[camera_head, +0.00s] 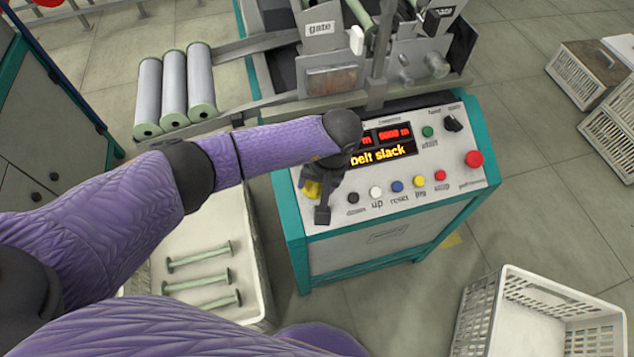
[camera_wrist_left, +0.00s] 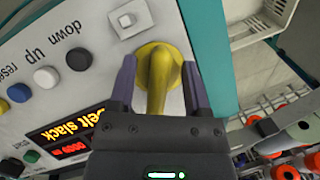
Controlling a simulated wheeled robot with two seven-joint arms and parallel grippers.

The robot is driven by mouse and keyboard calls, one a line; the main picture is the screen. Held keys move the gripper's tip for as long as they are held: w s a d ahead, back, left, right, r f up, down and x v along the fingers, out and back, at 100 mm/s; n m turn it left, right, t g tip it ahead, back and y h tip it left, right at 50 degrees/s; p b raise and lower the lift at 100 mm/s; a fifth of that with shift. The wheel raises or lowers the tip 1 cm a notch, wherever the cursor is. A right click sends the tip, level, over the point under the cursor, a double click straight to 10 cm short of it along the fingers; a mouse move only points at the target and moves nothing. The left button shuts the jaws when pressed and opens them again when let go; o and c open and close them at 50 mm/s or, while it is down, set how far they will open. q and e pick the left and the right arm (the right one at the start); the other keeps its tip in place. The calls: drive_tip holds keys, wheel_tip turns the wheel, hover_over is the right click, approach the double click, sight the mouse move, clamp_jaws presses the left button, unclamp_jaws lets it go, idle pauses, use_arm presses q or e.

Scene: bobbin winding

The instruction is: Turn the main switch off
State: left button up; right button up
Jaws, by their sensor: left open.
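The control panel (camera_head: 440,170) is a light sloped face on a teal-edged machine. Its display reads "belt slack" in yellow. At the panel's left end is a yellow rotary switch (camera_head: 311,189), partly hidden by my left gripper (camera_head: 322,212). In the left wrist view the yellow switch (camera_wrist_left: 160,72) has a round base and a long handle lying along the gripper's direction. My left gripper (camera_wrist_left: 160,88) is open, with one finger on each side of the handle. A gap shows on both sides of the handle. My right gripper is not in view.
Coloured buttons, including a white "up" button (camera_head: 376,192) and a black "down" button (camera_head: 352,198), sit right of the switch. A red mushroom button (camera_head: 473,159) is at the far right. A white bin (camera_head: 262,300) with green bobbins stands lower left, a white crate (camera_head: 487,312) lower right.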

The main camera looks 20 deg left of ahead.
use_arm(q)
drive_tip(key=shift+c, duration=0.3)
clamp_jaws()
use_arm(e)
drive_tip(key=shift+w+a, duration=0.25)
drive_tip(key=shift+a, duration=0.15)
